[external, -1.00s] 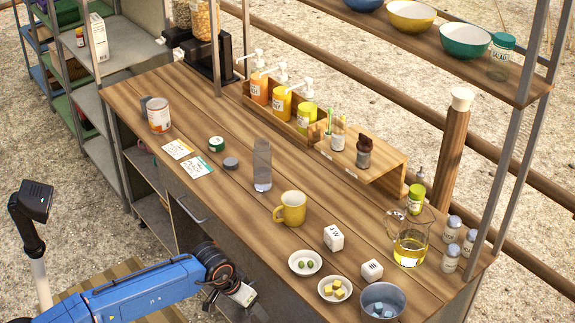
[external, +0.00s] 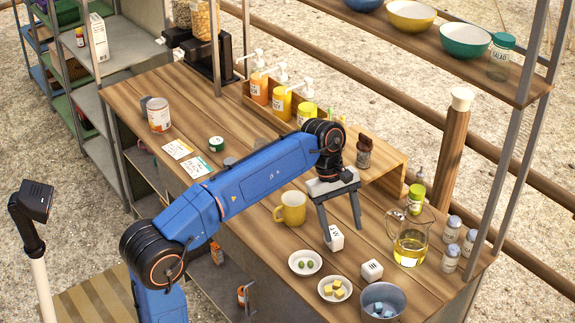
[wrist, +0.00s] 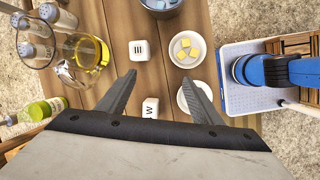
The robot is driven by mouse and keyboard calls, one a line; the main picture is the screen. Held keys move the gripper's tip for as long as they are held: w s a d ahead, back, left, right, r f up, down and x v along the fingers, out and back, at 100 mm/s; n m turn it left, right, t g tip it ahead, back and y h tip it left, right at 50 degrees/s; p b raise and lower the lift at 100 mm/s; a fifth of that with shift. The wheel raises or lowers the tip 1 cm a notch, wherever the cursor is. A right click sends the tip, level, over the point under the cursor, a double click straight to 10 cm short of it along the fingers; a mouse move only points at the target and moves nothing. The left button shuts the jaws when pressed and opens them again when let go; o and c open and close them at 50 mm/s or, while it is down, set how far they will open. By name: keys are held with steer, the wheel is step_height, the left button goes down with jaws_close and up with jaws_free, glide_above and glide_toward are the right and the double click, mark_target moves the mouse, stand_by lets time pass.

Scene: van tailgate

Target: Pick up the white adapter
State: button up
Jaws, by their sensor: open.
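Two small white blocks that look like adapters are on the wooden counter. One with dark lettering (external: 336,240) is by my gripper's fingers; it also shows in the wrist view (wrist: 150,107), low between the fingers. The other, with dark bars (external: 372,270), stands nearer the front right; in the wrist view it (wrist: 139,50) lies beyond the fingertips. My gripper (external: 342,234) points down over the counter, open and empty. In the wrist view its spread fingers (wrist: 158,77) have bare counter between their tips. I cannot tell the tips' exact height.
A yellow mug (external: 291,208) stands left of the gripper. A glass jug (external: 421,233) and shakers (external: 450,258) stand right. A wooden riser (external: 393,180) is behind.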

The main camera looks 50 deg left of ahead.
steer(key=w+d+r+n+g, duration=0.1)
steer(key=w+r+n, duration=0.15)
steer(key=w, duration=0.35)
glide_toward(373, 266)
steer(key=shift+h, duration=0.4)
steer(key=f, duration=0.5)
steer(key=shift+s+d+f, duration=0.1)
steer(key=shift+s+d, duration=0.1)
steer(key=shift+d, duration=0.15)
steer(key=shift+d+x, duration=0.15)
steer(key=shift+x, duration=1.25)
steer(key=shift+d+x, duration=0.1)
steer(key=shift+x, duration=1.25)
steer(key=shift+c, duration=0.3)
steer(key=c, duration=1.1)
steer(key=shift+r, duration=0.25)
